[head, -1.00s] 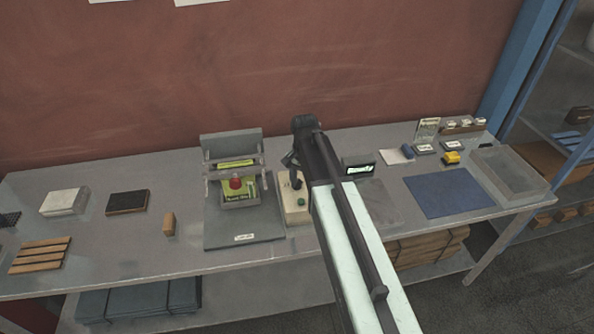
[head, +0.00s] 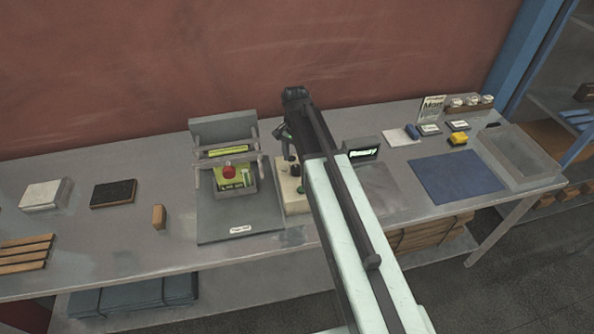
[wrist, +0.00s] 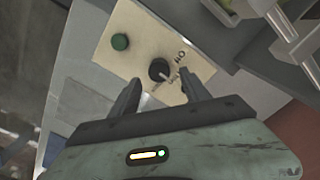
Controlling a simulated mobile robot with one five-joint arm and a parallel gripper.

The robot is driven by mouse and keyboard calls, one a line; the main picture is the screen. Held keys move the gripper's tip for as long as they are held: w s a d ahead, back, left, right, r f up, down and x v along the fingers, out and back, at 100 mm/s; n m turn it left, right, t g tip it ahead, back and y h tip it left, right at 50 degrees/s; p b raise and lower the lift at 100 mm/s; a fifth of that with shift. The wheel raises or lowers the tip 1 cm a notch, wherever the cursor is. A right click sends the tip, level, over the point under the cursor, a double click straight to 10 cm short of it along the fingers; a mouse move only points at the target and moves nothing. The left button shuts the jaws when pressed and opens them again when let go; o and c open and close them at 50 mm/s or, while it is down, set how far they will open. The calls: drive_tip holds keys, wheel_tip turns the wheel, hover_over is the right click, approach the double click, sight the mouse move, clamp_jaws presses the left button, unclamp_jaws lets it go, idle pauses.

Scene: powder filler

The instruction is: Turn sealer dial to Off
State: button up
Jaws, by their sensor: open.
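In the head view my gripper is over the cream box (head: 291,198), and my arm hides part of the box.
A small display (head: 363,151) reading "Ready" stands right of my arm. A blue mat (head: 455,178) and a grey tray (head: 520,155) lie further right. A wooden block (head: 158,217), a black box (head: 113,193) and a white box (head: 44,194) are on the left of the bench.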

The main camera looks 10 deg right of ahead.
sight(296, 167)
wheel_tip(296, 167, down, 4)
drive_tip(key=b, duration=0.3)
drive_tip(key=shift+f, duration=0.2)
drive_tip(key=shift+r, duration=0.15)
clamp_jaws()
drive_tip(key=shift+n, duration=0.3)
drive_tip(key=n, duration=1.1)
drive_tip(key=shift+n, duration=0.3)
